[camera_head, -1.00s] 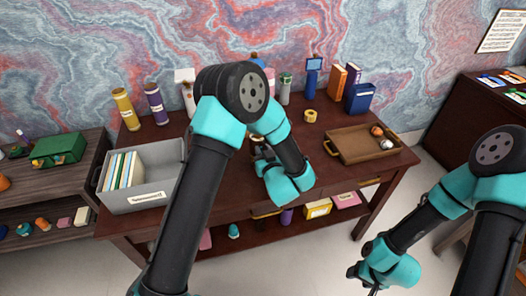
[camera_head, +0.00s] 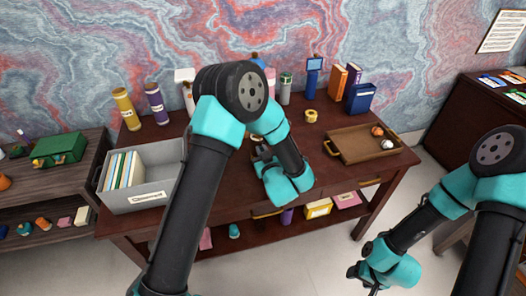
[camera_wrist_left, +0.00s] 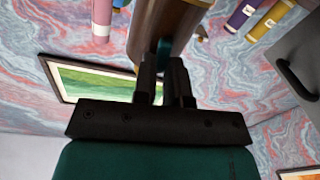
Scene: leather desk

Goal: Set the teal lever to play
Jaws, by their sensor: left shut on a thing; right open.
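A small teal piece (camera_wrist_left: 163,47), which looks like the teal lever, shows between my left fingertips in the left wrist view. It sits against a brown rounded body (camera_wrist_left: 168,20). My left gripper (camera_wrist_left: 165,68) is shut on it. In the head view my left gripper (camera_head: 260,152) is low over the middle of the desk. My own arm hides most of the lever and its device there, so I cannot read the lever's setting. My right gripper (camera_head: 364,277) is open and empty, off the desk's front right side.
A grey bin (camera_head: 150,195) with books stands at the desk's left. A brown tray (camera_head: 350,146) with small balls lies at the right. The desk between bin and tray is partly clear.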

